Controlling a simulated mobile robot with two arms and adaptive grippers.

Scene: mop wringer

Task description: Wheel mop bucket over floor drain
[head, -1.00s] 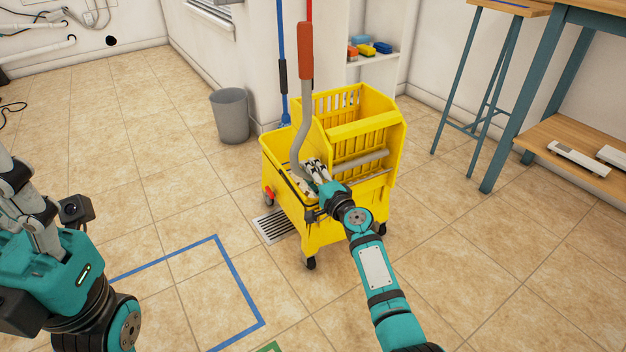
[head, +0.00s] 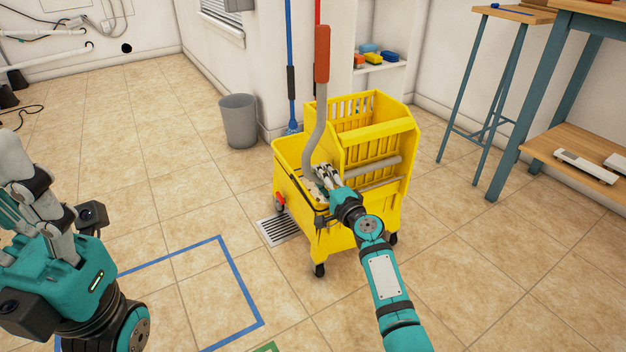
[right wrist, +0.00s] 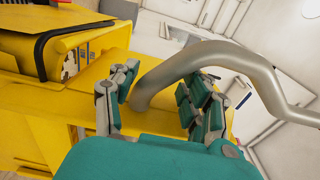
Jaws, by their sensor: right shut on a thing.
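The yellow mop bucket (head: 342,237) stands upright on its casters, with a yellow wringer (head: 375,140) on top. The floor drain (head: 278,230) is a grey slotted grate at the bucket's left side. Most of the grate shows; the bucket hides its right end. The wringer's bent grey lever (head: 315,140) has a red grip and rises from the bucket's left part. My right gripper (head: 325,178) is shut on the lever's lower part; in the right wrist view the fingers flank the lever (right wrist: 215,55).
A grey bin (head: 239,122) stands behind the bucket by the wall corner. A blue-handled mop (head: 291,80) leans behind. A workbench (head: 560,150) and stool stand at right. Blue tape (head: 240,285) outlines a square in front. The floor left of the drain is clear.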

